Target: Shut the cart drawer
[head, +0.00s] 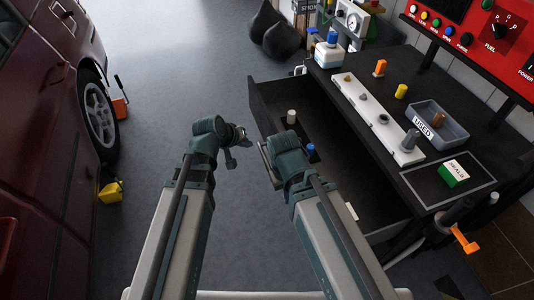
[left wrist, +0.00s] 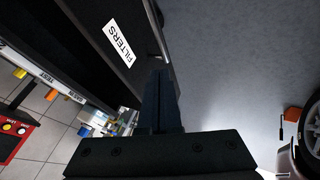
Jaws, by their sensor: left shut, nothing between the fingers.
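The cart drawer (head: 259,108) is pulled out to the left from under the black cart top (head: 400,84). Inside it I see a white-topped item (head: 291,116) and a blue-topped item (head: 311,148). In the left wrist view, the drawer front (left wrist: 128,58) carries a FILTERS label. My left gripper (head: 240,143) is shut and empty, just outside the drawer front; its fingers (left wrist: 160,98) show close to that front, and I cannot tell if they touch it. My right gripper (head: 268,160) overlaps the drawer front in the head view; its jaws are unclear.
On the cart top stand a white socket rail (head: 375,118), a grey USED bin (head: 452,132) and a green SEALS box (head: 453,174). A dark red car (head: 45,100) stands at the left. The grey floor (head: 180,75) between car and cart is mostly clear.

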